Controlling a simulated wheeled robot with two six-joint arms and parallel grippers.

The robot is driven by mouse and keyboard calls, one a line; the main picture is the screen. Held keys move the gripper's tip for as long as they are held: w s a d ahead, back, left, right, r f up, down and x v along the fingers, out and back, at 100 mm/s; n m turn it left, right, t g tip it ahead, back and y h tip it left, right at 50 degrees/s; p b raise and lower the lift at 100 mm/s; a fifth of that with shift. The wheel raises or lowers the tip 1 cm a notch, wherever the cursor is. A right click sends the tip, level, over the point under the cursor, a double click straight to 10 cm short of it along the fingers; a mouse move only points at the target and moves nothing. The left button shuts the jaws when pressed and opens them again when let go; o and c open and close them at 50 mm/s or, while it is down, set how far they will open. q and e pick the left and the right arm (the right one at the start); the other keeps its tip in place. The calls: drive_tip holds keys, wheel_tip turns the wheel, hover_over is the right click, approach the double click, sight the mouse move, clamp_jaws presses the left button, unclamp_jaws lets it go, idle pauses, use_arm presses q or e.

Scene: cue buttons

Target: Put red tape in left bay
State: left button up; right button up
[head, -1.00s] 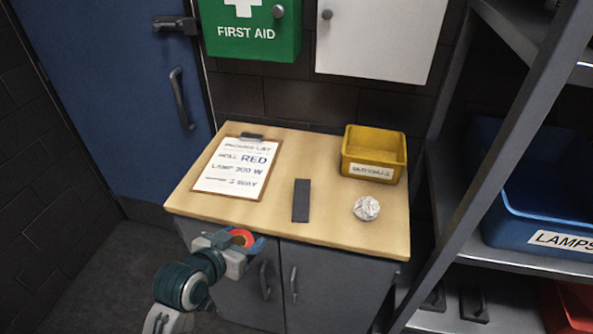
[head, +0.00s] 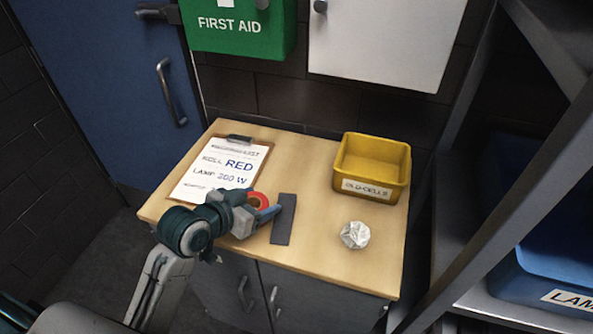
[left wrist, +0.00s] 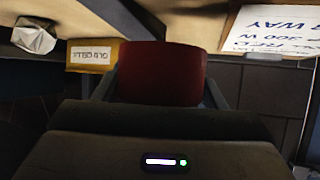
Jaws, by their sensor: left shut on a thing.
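My left gripper (head: 265,213) is shut on the red tape (head: 258,201), a red roll with an orange inner ring. It holds the roll over the front left part of the wooden worktop (head: 325,262), just left of a dark flat strip (head: 283,220). I cannot tell how high above the top it is. In the left wrist view the red tape (left wrist: 162,72) fills the space between the fingers. No marked left bay can be made out. My right gripper is not in view.
A clipboard list reading RED (head: 212,170) lies at the worktop's left, partly behind my arm. A yellow bin labelled OLD CELLS (head: 372,158) stands at the back right. A crumpled silvery ball (head: 354,235) lies in front of it. A metal shelf with a blue bin (head: 545,275) stands right.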

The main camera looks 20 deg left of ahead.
use_arm(q)
drive_tip(key=w+p, duration=0.1)
drive_tip(key=w, duration=0.2)
drive_tip(key=w+d+p, duration=0.1)
drive_tip(key=w, duration=0.2)
drive_tip(key=w+p, duration=0.1)
drive_tip(key=w, duration=0.2)
drive_tip(key=shift+w+d, duration=0.2)
drive_tip(key=shift+w, duration=0.05)
drive_tip(key=p, duration=0.1)
hover_over(288, 180)
drive_tip(key=shift+s+f, duration=0.1)
drive_tip(key=shift+f, duration=0.45)
drive_tip(key=shift+w, duration=0.25)
wheel_tip(288, 180, down, 3)
drive_tip(key=shift+s+r+p, duration=0.1)
drive_tip(key=shift+p, duration=0.9)
drive_tip(key=shift+f, duration=0.45)
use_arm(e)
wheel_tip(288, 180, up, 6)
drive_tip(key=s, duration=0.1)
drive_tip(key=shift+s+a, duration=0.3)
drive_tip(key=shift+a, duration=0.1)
use_arm(q)
drive_tip(key=shift+f, duration=0.1)
drive_tip(key=o, duration=1)
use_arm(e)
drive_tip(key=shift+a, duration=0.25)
